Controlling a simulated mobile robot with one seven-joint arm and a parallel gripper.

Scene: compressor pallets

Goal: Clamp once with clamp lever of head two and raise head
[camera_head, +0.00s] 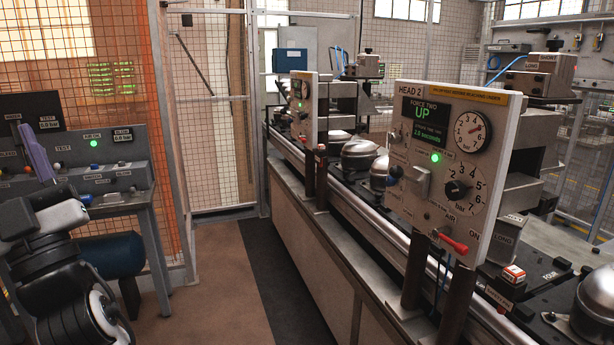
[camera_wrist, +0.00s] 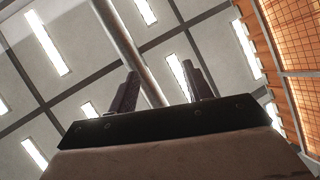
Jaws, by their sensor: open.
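The head two panel (camera_head: 405,150) stands at the right in the head view, labelled HEAD 2. Its display (camera_head: 424,122) reads UP in green, and a green lamp (camera_head: 435,157) is lit. A pale grey paddle-like lever (camera_head: 421,183) sits on the panel's left side. A red-handled lever (camera_head: 453,243) lies near the AIR and ON labels at the bottom. I cannot read which one is marked as the clamp. My gripper (camera_wrist: 160,70) is open and empty in the wrist view, its two fingers pointing towards the ceiling. My arm is at the lower left, well apart from the panel.
A second head panel (camera_head: 303,108) stands farther back on the line. Rounded metal compressors (camera_head: 360,153) sit along it. A test bench (camera_head: 110,175) with a blue tank (camera_head: 112,256) stands at the left. Clear floor (camera_head: 220,280) lies between bench and line.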

